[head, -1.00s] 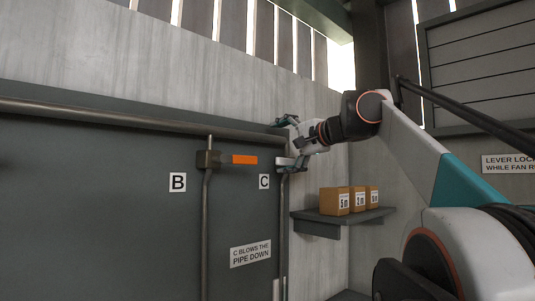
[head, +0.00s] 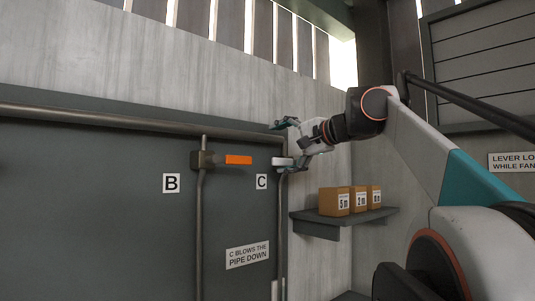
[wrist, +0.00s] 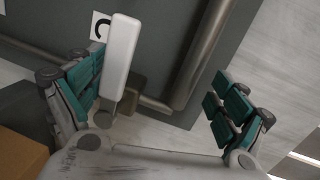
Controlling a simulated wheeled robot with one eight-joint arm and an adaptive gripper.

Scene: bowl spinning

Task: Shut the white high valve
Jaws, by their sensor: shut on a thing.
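The white valve handle (head: 283,161) sits at the pipe beside label C, high on the dark panel, and looks roughly level. In the wrist view it is a long white bar (wrist: 121,55) on a brown valve body (wrist: 131,88). My gripper (head: 283,144) is at the handle with its fingers spread one above the other. In the wrist view my gripper (wrist: 158,98) has its left finger pads against or right beside the bar. The right finger stands well apart, across the pipe. The exact contact is partly hidden.
An orange handle (head: 239,160) lies level on the pipe near label B (head: 171,183). A vertical pipe (head: 283,225) runs below the white handle. A shelf (head: 343,221) with orange-brown boxes (head: 334,201) is below my arm at right. A sign reads "C blows the pipe down" (head: 247,255).

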